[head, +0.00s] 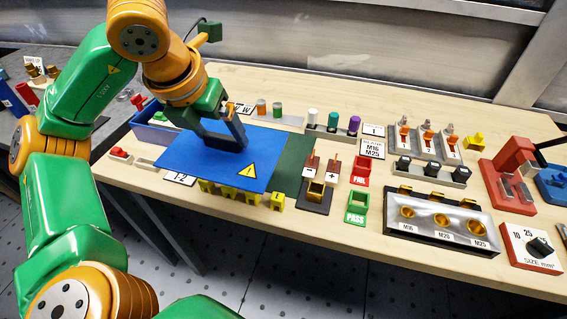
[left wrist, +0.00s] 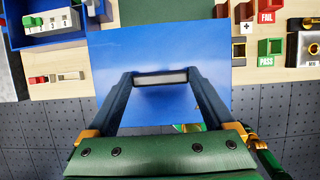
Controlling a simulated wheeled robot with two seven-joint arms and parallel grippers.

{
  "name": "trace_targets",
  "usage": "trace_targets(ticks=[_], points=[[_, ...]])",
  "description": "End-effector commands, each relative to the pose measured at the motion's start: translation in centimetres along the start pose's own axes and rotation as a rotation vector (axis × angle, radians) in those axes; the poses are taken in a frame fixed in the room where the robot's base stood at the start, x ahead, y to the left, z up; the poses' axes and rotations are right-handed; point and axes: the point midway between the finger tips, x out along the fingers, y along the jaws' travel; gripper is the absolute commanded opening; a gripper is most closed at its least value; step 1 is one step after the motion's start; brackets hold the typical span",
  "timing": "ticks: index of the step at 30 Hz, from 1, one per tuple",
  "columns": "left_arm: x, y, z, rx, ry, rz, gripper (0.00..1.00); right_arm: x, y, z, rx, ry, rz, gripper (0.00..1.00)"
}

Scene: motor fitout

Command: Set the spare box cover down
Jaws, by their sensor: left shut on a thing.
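The spare box cover is a flat blue plate (head: 205,160) with a yellow warning triangle, in the head view over the left front of the workbench. My left gripper (head: 238,143) is shut on the blue cover, from above. My right gripper is not in view.
A blue bin (head: 152,133) stands left of the cover. Yellow pieces (head: 248,198) sit at its front edge. Red FAIL (head: 360,170) and green PASS (head: 357,207) holders, a metal gland block (head: 440,220) and a red press (head: 512,172) stand to the right.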

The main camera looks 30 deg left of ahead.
Motion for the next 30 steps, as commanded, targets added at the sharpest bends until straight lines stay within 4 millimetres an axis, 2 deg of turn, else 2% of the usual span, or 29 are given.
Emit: trace_targets(ticks=[1,2,4,6,7,9,17,19,23,30], points=[[1.9,-0.5,0.7,0.002,0.006,-0.004,0.0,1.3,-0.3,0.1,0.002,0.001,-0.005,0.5],[2.7,-0.8,1.3,0.002,0.008,-0.004,0.0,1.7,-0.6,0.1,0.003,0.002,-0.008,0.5],[4.1,-1.4,3.1,0.001,0.009,-0.003,0.0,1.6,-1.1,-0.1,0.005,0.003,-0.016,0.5],[5.2,-1.8,5.1,0.0,0.009,0.001,0.0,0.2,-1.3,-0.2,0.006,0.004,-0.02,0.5],[6.2,-2.0,5.5,0.0,0.009,0.002,0.0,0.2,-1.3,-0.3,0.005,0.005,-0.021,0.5],[8.5,-2.3,5.9,0.001,0.008,0.003,0.0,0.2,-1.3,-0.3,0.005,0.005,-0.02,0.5],[13.0,-3.1,7.3,0.001,0.004,0.002,0.0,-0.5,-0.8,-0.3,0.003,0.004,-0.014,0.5],[14.5,-3.0,6.6,0.001,0.003,0.003,0.0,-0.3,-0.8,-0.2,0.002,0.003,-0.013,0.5],[15.8,-3.1,6.1,0.001,0.0,0.0,0.0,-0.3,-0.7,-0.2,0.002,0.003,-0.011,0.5],[15.8,-3.1,6.1,0.0,-0.001,0.0,0.0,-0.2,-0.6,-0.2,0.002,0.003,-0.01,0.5]])
